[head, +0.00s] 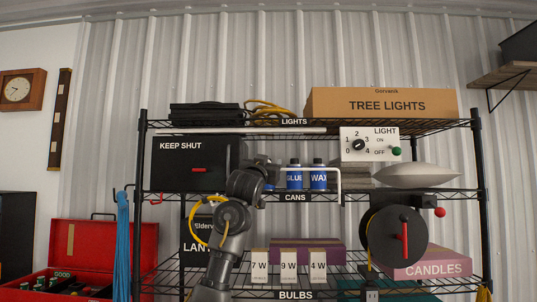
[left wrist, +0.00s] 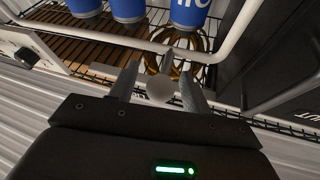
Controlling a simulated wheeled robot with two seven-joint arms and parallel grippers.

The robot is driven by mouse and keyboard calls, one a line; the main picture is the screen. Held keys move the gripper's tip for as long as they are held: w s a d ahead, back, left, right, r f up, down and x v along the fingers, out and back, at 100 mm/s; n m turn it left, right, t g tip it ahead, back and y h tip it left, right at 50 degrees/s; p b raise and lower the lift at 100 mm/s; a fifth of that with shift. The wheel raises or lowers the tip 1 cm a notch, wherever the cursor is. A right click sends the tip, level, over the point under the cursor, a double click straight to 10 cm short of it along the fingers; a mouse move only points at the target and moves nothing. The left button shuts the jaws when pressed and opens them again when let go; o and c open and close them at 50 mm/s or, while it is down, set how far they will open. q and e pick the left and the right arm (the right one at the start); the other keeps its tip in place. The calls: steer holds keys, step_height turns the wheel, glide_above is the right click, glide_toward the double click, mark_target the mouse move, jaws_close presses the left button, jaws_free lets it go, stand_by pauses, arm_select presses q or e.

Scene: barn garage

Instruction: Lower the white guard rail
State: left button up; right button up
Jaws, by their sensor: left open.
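The white guard rail (head: 339,183) stands raised in front of the blue cans on the middle shelf marked CANS; its left part is hidden behind my arm in the head view. In the left wrist view the rail (left wrist: 105,41) crosses in front of the cans, just beyond my fingertips. My left gripper (head: 270,173) is at the left part of the rail. In the left wrist view the gripper (left wrist: 157,76) is open, with its fingers pointing at the rail. I cannot tell whether they touch it. My right gripper is not in view.
Blue cans (head: 318,179) stand behind the rail. A black KEEP SHUT box (head: 180,167) is left of my gripper. A white light switch box (head: 368,145) is to the right. Bulb boxes (head: 289,265) and a black reel (head: 385,238) are below.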

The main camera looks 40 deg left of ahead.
arm_select(q)
steer(key=shift+w+a+r, duration=0.15)
steer(key=shift+w, duration=0.2)
jaws_close()
